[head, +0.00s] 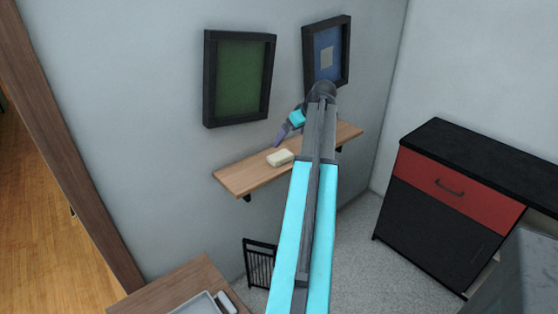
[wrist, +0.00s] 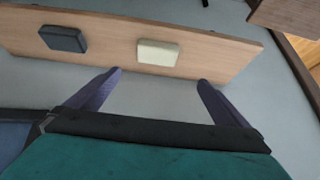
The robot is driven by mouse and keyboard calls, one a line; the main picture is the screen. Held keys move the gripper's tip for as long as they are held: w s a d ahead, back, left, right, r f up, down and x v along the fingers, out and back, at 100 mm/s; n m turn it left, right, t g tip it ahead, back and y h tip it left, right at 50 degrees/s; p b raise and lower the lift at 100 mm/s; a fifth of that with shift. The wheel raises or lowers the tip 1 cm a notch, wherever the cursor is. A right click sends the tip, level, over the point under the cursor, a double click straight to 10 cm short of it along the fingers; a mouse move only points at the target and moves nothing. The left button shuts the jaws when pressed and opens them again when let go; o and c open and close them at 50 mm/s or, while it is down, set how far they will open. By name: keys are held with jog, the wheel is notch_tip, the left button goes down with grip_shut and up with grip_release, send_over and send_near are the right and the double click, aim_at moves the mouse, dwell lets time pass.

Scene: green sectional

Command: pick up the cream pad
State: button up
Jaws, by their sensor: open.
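The cream pad (head: 280,158) is a small pale block lying flat on a wooden wall shelf (head: 240,180). In the wrist view the cream pad (wrist: 158,53) lies on the shelf (wrist: 215,62), ahead of my fingertips and between their lines. My gripper (head: 283,138) is just above and beside the pad in the head view. In the wrist view my gripper (wrist: 160,78) has its two purple fingers spread wide with nothing between them. The fingertips are at the shelf's near edge in that view, apart from the pad. My arm hides part of the shelf in the head view.
A dark grey block (wrist: 63,38) lies on the same shelf, left of the pad in the wrist view. Two framed pictures, one green (head: 240,78) and one blue (head: 327,52), hang above the shelf. A black and red cabinet (head: 450,190) stands at right.

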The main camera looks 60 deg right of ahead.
jog(key=shift+s+d, duration=0.15)
jog(key=p, duration=0.1)
send_near(280, 155)
jog(key=shift+x, duration=1.6)
jog(key=shift+p+x, duration=0.8)
jog(key=shift+x, duration=1.8)
jog(key=shift+r, duration=0.15)
jog(key=c, duration=1.1)
